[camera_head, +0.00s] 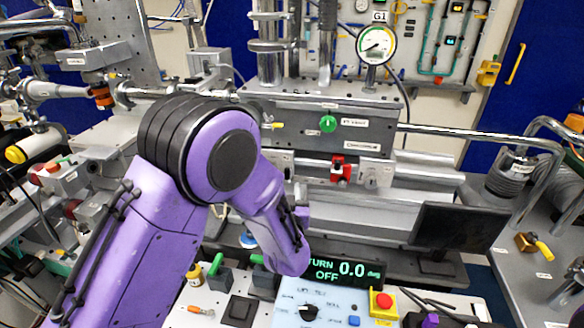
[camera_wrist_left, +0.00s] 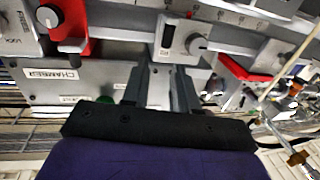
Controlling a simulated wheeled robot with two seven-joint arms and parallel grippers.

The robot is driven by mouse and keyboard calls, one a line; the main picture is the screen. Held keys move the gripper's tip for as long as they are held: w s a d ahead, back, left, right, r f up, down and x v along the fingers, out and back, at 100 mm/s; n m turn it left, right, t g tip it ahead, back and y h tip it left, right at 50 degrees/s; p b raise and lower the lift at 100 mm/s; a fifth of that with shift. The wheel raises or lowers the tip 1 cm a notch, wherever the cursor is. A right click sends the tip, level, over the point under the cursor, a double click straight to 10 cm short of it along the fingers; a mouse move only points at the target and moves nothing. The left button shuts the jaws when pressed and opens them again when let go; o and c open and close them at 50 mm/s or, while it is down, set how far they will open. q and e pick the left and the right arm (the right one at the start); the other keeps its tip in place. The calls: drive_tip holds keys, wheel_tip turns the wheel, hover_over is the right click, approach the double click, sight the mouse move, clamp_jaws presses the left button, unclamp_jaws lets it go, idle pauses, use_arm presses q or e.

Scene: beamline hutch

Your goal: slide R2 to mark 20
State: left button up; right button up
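In the left wrist view, a grey rider with a dark slot and a silver round knob (camera_wrist_left: 194,43) sits on the scale rail (camera_wrist_left: 240,18). No R2 label is legible, so I cannot tell which rider is R2. My left gripper (camera_wrist_left: 162,78) has two dark fingers apart just below this rider, with a pale grey surface between them. I cannot tell whether they touch it. In the head view my purple left arm hides most of this gripper. There a red rider (camera_head: 340,170) and a grey block (camera_head: 374,173) sit on the rail. The scale numbers are too small to read.
The left wrist view shows red parts left (camera_wrist_left: 76,22) and right (camera_wrist_left: 240,70) of the grey rider. In the head view, a display (camera_head: 345,271) reads "TURN OFF 0.0" above a control panel (camera_head: 325,305). A dark monitor (camera_head: 462,228) stands right. A purple and black part is at the bottom edge.

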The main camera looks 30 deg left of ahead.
sight(287, 171)
use_arm(q)
drive_tip(key=p+x, duration=0.1)
drive_tip(key=x, duration=0.3)
drive_tip(key=a+p+x, duration=0.1)
drive_tip(key=x, duration=0.3)
drive_tip(key=shift+w+a, duration=0.1)
drive_tip(key=shift+a, duration=0.05)
drive_tip(key=shift+c, duration=0.2)
clamp_jaws()
